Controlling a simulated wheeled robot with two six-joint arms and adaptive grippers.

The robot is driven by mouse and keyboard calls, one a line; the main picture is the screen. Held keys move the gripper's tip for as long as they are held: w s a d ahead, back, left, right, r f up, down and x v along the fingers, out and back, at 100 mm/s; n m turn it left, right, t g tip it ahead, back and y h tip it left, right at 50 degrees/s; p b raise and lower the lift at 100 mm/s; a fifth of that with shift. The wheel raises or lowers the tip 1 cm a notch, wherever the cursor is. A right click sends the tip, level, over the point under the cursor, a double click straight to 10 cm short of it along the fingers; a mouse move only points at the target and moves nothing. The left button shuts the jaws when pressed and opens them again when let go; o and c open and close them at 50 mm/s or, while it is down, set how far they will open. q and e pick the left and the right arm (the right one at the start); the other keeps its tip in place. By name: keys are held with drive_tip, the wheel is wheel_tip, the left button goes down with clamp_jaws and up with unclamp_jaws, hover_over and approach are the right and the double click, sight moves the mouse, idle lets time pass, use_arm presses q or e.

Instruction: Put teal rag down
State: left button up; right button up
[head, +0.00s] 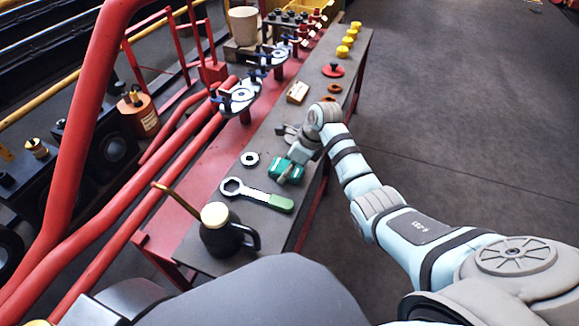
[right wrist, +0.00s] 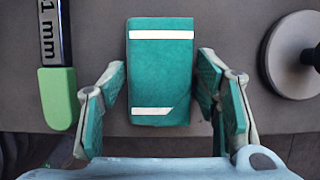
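The teal rag (head: 279,168) is a folded block with two white stripes. It lies flat on the grey bench top, partly covered by my right gripper in the head view. My right gripper (head: 291,167) is over it. In the right wrist view the rag (right wrist: 160,75) lies between the two teal-padded fingers of the gripper (right wrist: 160,90). The fingers are spread, with a visible gap on each side of the rag. My left gripper is not in view.
On the bench (head: 216,252), a wrench with a green handle (head: 280,203) and a black oil can (head: 222,240) lie nearer than the rag. A grey round part (right wrist: 290,75) is close on its other side. A metal ring (head: 250,159) is left of it. Open floor lies right.

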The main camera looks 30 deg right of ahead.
drive_tip(key=shift+o, duration=0.5)
drive_tip(key=shift+r, duration=0.1)
drive_tip(key=shift+r+p, duration=0.3)
drive_tip(key=p+v, duration=0.2)
drive_tip(key=v, duration=0.2)
drive_tip(key=shift+w+d, duration=0.1)
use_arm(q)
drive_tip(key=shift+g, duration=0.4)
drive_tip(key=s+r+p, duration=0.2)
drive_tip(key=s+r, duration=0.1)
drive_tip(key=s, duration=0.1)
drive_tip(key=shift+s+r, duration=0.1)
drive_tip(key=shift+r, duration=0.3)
use_arm(e)
drive_tip(key=v, duration=0.7)
drive_tip(key=shift+s+r, duration=0.2)
